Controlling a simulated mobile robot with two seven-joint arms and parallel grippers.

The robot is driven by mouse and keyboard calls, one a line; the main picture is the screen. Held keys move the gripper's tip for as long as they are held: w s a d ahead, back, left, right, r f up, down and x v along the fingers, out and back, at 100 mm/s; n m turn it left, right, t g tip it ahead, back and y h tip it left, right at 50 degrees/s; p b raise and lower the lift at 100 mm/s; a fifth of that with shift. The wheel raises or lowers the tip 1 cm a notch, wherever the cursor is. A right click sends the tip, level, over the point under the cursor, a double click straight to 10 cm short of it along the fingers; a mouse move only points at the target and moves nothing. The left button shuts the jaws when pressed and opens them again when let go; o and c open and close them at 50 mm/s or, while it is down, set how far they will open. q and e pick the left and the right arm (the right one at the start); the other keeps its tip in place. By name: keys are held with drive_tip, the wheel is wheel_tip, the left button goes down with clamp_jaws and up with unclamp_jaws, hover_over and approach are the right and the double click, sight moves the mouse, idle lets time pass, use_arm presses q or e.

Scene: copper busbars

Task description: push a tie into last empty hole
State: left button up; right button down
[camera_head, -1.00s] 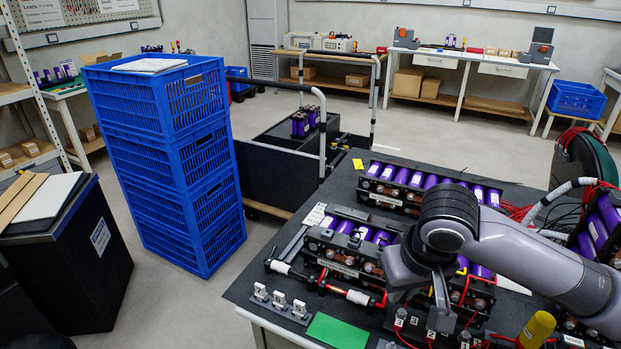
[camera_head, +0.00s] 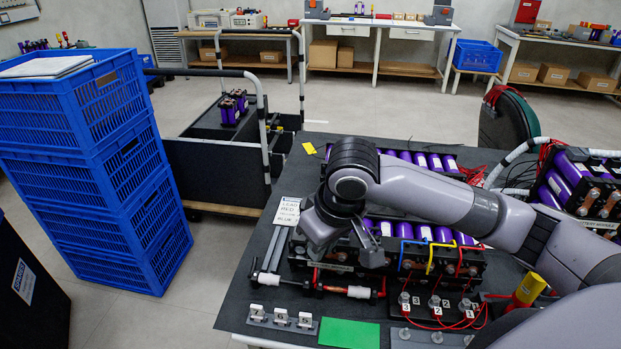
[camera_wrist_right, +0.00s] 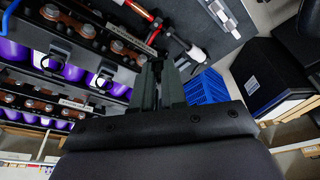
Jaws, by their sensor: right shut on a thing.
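My right gripper (camera_head: 375,256) is above the front battery module (camera_head: 330,258), near its left part. In the right wrist view its fingers (camera_wrist_right: 161,72) are close together on a thing too hidden to make out. A blue tie (camera_head: 413,243), a yellow tie (camera_head: 440,246) and a red tie (camera_head: 462,247) stand in a row on the module's front side, right of the gripper. Which hole is empty cannot be told; the arm covers part of the module. My left gripper is not in view.
Red-and-white handled tools (camera_head: 345,290) lie before the module. Numbered white clips (camera_head: 281,317) and a green card (camera_head: 349,333) are at the front edge. Numbered red-lead terminals (camera_head: 436,303) and a yellow-handled tool (camera_head: 529,289) stand at right. Stacked blue crates (camera_head: 95,185) stand left.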

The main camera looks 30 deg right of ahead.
drive_tip(key=shift+w+r+n+p, duration=0.55)
drive_tip(key=shift+w+n, duration=0.1)
drive_tip(key=shift+n, duration=0.45)
drive_tip(key=w+d+r+n+g+y+p, duration=0.3)
drive_tip(key=w+r+n+p, duration=0.4)
drive_tip(key=n, duration=0.8)
drive_tip(key=shift+g+h, duration=0.3)
drive_tip(key=shift+h, duration=0.1)
drive_tip(key=f+b, duration=0.1)
drive_tip(key=f, duration=0.1)
drive_tip(key=f+b, duration=0.2)
drive_tip(key=s+f+b, duration=0.1)
drive_tip(key=f, duration=0.1)
drive_tip(key=shift+a+f+b, duration=0.1)
drive_tip(key=shift+f+b, duration=0.2)
drive_tip(key=shift+f, duration=0.75)
drive_tip(key=shift+f, duration=0.6)
drive_tip(key=c, duration=1.1)
unclamp_jaws()
drive_tip(key=shift+r, duration=0.1)
